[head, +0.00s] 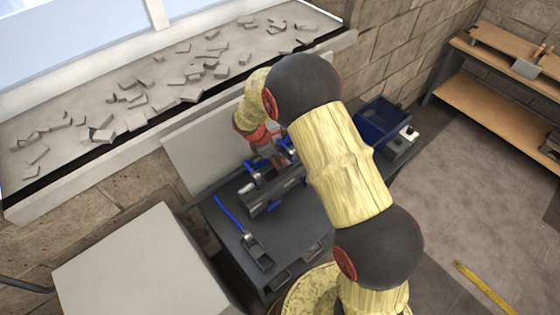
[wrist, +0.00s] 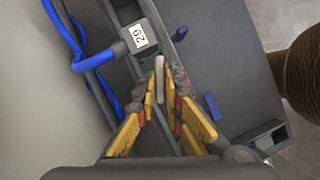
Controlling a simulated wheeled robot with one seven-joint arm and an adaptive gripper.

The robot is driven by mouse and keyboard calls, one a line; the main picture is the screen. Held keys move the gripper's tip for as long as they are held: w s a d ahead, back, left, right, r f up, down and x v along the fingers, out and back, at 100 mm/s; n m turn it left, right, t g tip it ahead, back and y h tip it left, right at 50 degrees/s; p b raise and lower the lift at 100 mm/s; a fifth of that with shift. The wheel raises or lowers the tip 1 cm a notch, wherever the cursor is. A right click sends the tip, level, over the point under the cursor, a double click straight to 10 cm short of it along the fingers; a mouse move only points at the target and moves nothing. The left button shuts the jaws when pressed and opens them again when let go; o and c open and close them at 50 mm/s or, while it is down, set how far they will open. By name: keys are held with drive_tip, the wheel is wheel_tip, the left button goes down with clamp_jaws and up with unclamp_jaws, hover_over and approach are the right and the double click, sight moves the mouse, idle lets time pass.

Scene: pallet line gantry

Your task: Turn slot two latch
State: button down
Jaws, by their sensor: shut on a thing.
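My gripper (wrist: 163,98) is shut on a thin pale upright piece, which looks like a latch handle (wrist: 159,70), in the wrist view. The latch stands in the long dark grey fixture (wrist: 128,18). Which slot it belongs to cannot be read from the views. Just beyond my fingertips is a dark block with a white label reading 29 (wrist: 139,37); a blue cable runs from its left side. In the head view my gripper (head: 272,158) is at the fixture (head: 272,190) on the dark bench, and its fingertips are mostly hidden by my arm.
Blue cables (wrist: 66,38) loop left of the fixture. A blue bin (head: 378,121) stands at the bench's right end. A dark device with a blue lead (head: 257,251) lies on the bench (head: 223,233) front. A grey box (head: 140,265) stands left. Rubble covers the sill (head: 70,158).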

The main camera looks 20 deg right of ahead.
drive_tip(key=shift+w+m, duration=0.1)
drive_tip(key=shift+m, duration=0.2)
drive_tip(key=m+g, duration=0.1)
drive_tip(key=m, duration=0.2)
drive_tip(key=m+g, duration=0.1)
drive_tip(key=m, duration=0.2)
drive_tip(key=shift+w+d+y+p, duration=0.1)
drive_tip(key=shift+w+y+p, duration=0.1)
drive_tip(key=shift+y+p, duration=0.2)
drive_tip(key=m+g+y, duration=0.1)
drive_tip(key=m, duration=0.2)
drive_tip(key=m+g, duration=0.1)
drive_tip(key=m, duration=0.2)
drive_tip(key=shift+w+d+r+m+y, duration=0.1)
drive_tip(key=shift+d+m+y, duration=0.05)
drive_tip(key=shift+m+y, duration=0.25)
drive_tip(key=c, duration=1.9)
unclamp_jaws()
